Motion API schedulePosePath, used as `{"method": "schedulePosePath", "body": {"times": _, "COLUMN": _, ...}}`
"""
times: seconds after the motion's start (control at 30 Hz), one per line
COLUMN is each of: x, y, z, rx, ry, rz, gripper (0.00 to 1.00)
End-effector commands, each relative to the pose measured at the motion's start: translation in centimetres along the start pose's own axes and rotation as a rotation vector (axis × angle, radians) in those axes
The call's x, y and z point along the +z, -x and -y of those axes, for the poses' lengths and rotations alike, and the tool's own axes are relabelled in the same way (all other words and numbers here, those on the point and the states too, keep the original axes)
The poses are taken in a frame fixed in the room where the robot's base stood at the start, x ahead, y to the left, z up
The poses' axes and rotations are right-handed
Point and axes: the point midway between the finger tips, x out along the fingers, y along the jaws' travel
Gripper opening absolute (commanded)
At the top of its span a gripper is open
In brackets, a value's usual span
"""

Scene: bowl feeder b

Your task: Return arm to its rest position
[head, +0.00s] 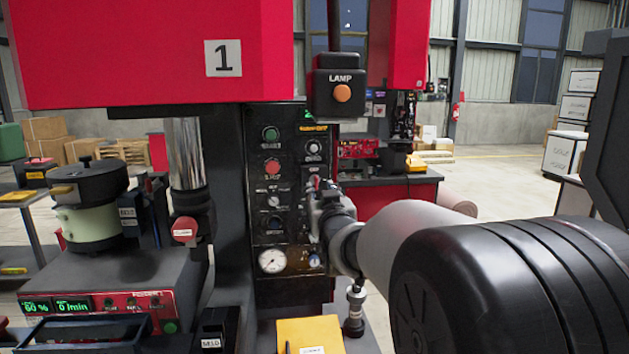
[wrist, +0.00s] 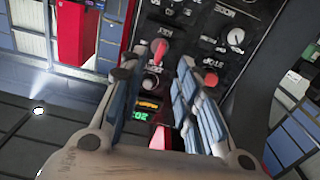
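My arm reaches in from the right in the head view, with my gripper (head: 318,200) close in front of the black control panel (head: 270,205). In the wrist view my gripper (wrist: 160,66) has its two blue-padded fingers apart with a clear gap and nothing held between them. A red knob (wrist: 159,47) on the panel shows just past the fingertips; I cannot tell whether they touch it. The gripper hides part of the panel's right side in the head view.
A red press housing (head: 150,55) marked 1 hangs above, and a lamp box (head: 340,92) hangs over the panel. A bowl feeder (head: 88,222) stands at left, its base displays reading 60 % and 0 /min. Open floor shows behind at right.

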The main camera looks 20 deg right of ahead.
Motion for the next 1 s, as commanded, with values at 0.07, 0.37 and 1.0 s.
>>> {"method": "schedulePosePath", "body": {"times": 0.07, "x": 0.0, "y": 0.1, "z": 0.0, "rx": 0.0, "ry": 0.0, "rz": 0.0, "gripper": 0.3}}
{"method": "schedulePosePath", "body": {"times": 0.37, "x": 0.0, "y": 0.1, "z": 0.0, "rx": 0.0, "ry": 0.0, "rz": 0.0, "gripper": 0.3}}
{"method": "schedulePosePath", "body": {"times": 1.0, "x": 11.0, "y": 27.8, "z": 7.9, "rx": -0.217, "ry": 0.03, "rz": 0.764, "gripper": 0.3}}
